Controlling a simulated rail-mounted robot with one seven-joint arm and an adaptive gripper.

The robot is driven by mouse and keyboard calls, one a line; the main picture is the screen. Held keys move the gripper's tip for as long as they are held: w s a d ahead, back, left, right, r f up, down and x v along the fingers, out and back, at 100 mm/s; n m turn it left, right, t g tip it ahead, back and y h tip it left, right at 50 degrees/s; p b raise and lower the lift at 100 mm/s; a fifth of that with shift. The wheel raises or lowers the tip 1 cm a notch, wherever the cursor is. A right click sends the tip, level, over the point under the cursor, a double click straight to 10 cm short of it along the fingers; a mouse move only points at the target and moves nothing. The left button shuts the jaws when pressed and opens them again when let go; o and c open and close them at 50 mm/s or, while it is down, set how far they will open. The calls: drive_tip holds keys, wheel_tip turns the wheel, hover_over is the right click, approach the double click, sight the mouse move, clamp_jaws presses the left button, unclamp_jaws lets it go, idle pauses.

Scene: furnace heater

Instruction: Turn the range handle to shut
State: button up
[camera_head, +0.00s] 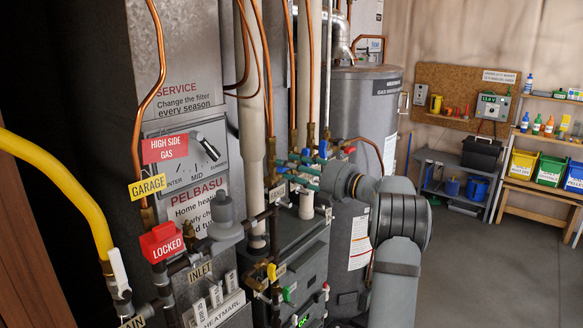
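Several small valve handles sit on the copper and dark pipes in the middle of the head view. A cluster of green handles (302,168) has a blue handle (323,149) and a red handle (349,150) beside it. A small pale tag (278,192) hangs at this cluster; its writing is too small to read surely, so I cannot tell which handle is the range one. Lower down are a yellow handle (271,272) and a green handle (286,294).
A yellow gas pipe (75,190) with a white lever (119,270) runs at the left, near a red lockout (162,243). The grey furnace (190,60) and a water heater (372,95) flank the pipes. Shelves with bins (551,168) stand far right; the floor (490,270) is clear.

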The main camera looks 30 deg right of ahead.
drive_tip(key=v, duration=1.2)
drive_tip(key=shift+w, duration=0.1)
drive_tip(key=x, duration=1.2)
